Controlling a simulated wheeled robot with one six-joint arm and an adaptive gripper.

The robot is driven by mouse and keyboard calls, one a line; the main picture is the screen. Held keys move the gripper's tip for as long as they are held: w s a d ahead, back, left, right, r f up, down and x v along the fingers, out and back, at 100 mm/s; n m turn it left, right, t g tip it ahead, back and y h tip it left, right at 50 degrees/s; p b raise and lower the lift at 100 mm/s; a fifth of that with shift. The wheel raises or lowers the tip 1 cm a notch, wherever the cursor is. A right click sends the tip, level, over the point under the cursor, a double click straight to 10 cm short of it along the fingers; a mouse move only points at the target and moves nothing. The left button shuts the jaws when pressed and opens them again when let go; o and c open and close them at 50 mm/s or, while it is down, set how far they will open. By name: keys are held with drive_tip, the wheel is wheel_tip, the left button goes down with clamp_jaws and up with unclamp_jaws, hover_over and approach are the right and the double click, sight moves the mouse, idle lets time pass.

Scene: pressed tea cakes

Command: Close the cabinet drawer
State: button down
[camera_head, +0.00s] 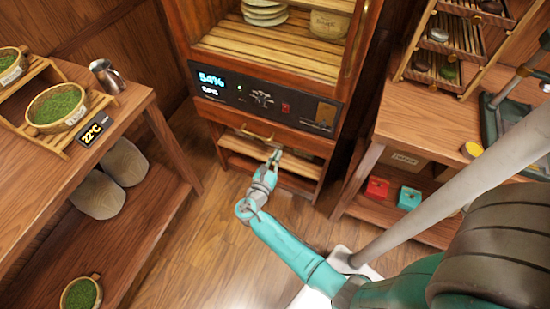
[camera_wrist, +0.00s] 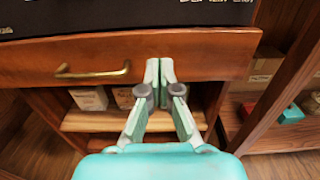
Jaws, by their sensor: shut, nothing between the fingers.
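The cabinet drawer (camera_head: 292,142) is a wooden front under the black control panel. Its brass handle (camera_head: 256,133) is at the left of my gripper. In the wrist view the drawer front (camera_wrist: 210,53) spans the top, with the brass handle (camera_wrist: 92,74) to the left. My gripper (camera_head: 276,153) is shut and empty. In the wrist view its fingertips (camera_wrist: 160,66) are together in front of the drawer front, right of the handle. I cannot tell whether they touch it. Any gap between drawer and cabinet is hard to see.
Below the drawer is an open shelf (camera_wrist: 85,121) with small boxes (camera_wrist: 90,97). A table (camera_head: 130,88) stands at the left, and a wooden counter (camera_head: 410,122) at the right with a red box (camera_head: 377,188) and a teal box (camera_head: 409,198) beneath. Floor (camera_head: 215,225) is clear between.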

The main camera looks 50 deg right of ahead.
sight(289, 131)
drive_tip(key=x, duration=1)
drive_tip(key=shift+d, duration=0.1)
drive_tip(key=shift+x, duration=0.85)
drive_tip(key=shift+w+d, duration=0.1)
drive_tip(key=shift+d, duration=0.25)
